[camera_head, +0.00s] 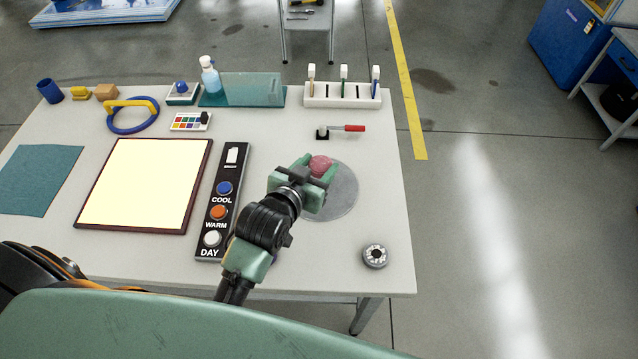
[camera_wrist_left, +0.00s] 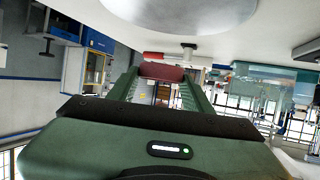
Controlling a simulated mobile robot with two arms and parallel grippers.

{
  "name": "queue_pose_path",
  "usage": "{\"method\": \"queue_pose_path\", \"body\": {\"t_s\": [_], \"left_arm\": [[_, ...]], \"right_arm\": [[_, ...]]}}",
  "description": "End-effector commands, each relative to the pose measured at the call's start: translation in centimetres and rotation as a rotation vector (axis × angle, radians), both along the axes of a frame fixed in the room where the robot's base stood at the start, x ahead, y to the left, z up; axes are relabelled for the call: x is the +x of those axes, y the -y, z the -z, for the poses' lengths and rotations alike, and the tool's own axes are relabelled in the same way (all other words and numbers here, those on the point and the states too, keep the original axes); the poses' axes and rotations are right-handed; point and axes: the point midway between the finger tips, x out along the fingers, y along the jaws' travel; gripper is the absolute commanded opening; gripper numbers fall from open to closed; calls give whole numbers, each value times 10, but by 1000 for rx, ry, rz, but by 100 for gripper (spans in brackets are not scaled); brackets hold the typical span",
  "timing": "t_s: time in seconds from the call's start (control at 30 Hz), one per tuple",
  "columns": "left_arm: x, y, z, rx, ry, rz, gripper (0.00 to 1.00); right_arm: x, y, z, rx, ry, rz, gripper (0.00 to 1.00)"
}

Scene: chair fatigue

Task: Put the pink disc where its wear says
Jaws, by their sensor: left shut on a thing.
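My left gripper (camera_head: 317,172) is shut on the pink disc (camera_head: 321,163), which shows between its fingertips above the grey round plate (camera_head: 340,203) on the table. In the left wrist view the disc (camera_wrist_left: 161,71) is a dark red band held between the two green fingers, seen edge-on. Its wear cannot be made out. The grey plate (camera_wrist_left: 180,14) also shows in that view, apart from the disc. A black panel (camera_head: 210,244) with COOL, WARM and DAY buttons stands left of my gripper, beside a bright lit panel (camera_head: 145,185). My right gripper is not in view.
A white rack (camera_head: 342,101) with several upright pieces stands at the back right. A red-handled tool (camera_head: 347,128) lies in front of it. A small round grey item (camera_head: 375,256) sits at the right front. A teal mat (camera_head: 38,180) lies at the left. The table's right side is mostly clear.

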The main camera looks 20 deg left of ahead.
Motion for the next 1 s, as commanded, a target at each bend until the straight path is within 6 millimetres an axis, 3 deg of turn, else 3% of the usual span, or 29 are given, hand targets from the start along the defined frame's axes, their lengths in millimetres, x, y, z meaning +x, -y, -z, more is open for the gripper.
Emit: {"method": "queue_pose_path", "body": {"t_s": [0.1, 0.27, 0.5, 0.93, 0.97, 1.0], "left_arm": [[0, 0, 21, 0, -2, 0, 1], [0, 0, 33, 0, 1, 0, 1], [0, 0, 65, 0, 0, 0, 1], [0, 0, 72, 0, 2, 0, 1], [0, 0, 73, 0, 1, 0, 52], [0, 0, 72, 0, 1, 0, 64]], "right_arm": [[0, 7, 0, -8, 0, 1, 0], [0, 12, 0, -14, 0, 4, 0], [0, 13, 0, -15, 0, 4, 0], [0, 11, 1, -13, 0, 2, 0], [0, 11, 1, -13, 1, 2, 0], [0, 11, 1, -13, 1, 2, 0]]}}
